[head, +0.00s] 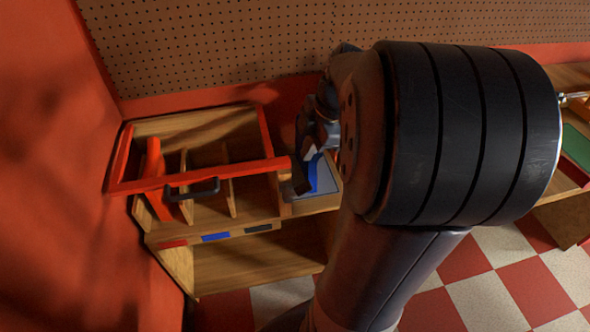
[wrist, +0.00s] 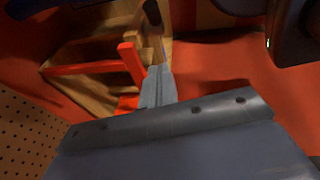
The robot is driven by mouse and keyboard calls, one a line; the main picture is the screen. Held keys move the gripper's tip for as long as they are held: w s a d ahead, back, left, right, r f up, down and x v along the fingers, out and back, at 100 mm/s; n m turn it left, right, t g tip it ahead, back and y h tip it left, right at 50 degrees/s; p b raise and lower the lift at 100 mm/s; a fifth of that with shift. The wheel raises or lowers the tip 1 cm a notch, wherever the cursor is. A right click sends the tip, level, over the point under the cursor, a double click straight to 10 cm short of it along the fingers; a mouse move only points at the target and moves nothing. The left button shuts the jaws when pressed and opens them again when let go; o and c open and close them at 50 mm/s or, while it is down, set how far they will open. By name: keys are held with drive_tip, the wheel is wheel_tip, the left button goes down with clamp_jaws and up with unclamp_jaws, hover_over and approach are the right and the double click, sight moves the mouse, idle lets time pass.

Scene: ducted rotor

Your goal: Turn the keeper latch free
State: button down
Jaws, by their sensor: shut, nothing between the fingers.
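My gripper (head: 302,172) shows in the head view, partly hidden behind my arm, at the right end of a red frame (head: 215,172) on a wooden cabinet. In the wrist view its grey fingers (wrist: 158,82) are shut together with nothing between them. A short red bar (wrist: 131,63) stands close beside the fingertips there; I cannot tell whether they touch. I cannot pick out the keeper latch for certain; the red bar may be part of it. A black handle (head: 192,188) is fixed to the front bar of the frame.
The wooden cabinet (head: 250,262) has thin dividers and red, blue and dark labels. A pale tray (head: 318,197) with a blue piece (head: 322,174) lies right of the frame. A pegboard (head: 230,45) stands behind and a red wall (head: 60,190) at left. Checkered floor is clear.

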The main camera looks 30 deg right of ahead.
drive_tip(key=b, duration=0.1)
hover_over(314, 186)
drive_tip(key=a, duration=0.5)
wheel_tip(314, 186, down, 9)
drive_tip(key=f, duration=0.1)
drive_tip(key=d+f, duration=0.1)
drive_tip(key=w+f, duration=0.1)
drive_tip(key=shift+d, duration=0.35)
drive_tip(key=shift+d+f, duration=0.2)
drive_tip(key=shift+f, duration=0.2)
drive_tip(key=d+f+y+b, duration=0.1)
drive_tip(key=b, duration=0.2)
drive_tip(key=shift+s+b, duration=0.15)
drive_tip(key=shift+b, duration=0.15)
drive_tip(key=d+f+b, duration=0.1)
drive_tip(key=b, duration=0.3)
drive_tip(key=shift+s+d+f, duration=0.25)
drive_tip(key=shift+d+f, duration=0.1)
drive_tip(key=shift+d, duration=0.05)
drive_tip(key=shift+b, duration=0.4)
drive_tip(key=shift+s+f, duration=0.2)
drive_tip(key=shift+r, duration=0.1)
